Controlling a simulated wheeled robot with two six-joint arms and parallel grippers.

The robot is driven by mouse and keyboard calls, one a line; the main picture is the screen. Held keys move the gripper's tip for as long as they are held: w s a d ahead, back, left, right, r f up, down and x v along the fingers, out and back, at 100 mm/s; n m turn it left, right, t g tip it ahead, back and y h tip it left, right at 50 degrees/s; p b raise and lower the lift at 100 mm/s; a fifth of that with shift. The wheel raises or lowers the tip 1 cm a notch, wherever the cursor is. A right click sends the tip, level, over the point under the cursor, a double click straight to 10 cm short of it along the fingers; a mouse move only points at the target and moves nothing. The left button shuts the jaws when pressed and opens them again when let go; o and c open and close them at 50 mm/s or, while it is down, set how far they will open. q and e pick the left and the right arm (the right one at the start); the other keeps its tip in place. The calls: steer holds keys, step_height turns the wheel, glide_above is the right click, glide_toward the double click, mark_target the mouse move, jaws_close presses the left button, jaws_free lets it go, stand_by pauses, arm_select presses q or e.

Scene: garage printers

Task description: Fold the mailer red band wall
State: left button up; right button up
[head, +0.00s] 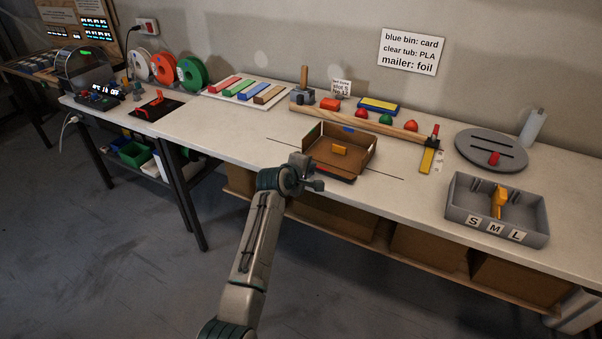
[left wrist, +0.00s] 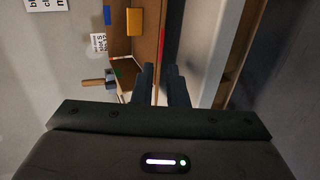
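The mailer (head: 322,156) is an open brown cardboard tray on the bench, with raised walls and an orange block (head: 339,149) inside. A blue band (head: 348,129) marks its far wall. In the left wrist view the mailer (left wrist: 122,45) appears turned sideways, with the red band (left wrist: 163,38) as a thin strip along its near edge. My left gripper (head: 318,185) is at the near left edge of the mailer, low by the bench front. In the wrist view its fingers (left wrist: 161,80) are apart with the red strip showing between them. Contact cannot be told. My right gripper is out of view.
A wooden rail (head: 365,125) with coloured pieces lies behind the mailer. A grey S-M-L bin (head: 465,210) and a round grey disc (head: 470,146) stand further right. Cardboard boxes (head: 345,212) sit under the bench.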

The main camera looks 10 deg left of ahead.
arm_select(q)
steer(key=v, duration=0.6)
steer(key=shift+s, duration=0.15)
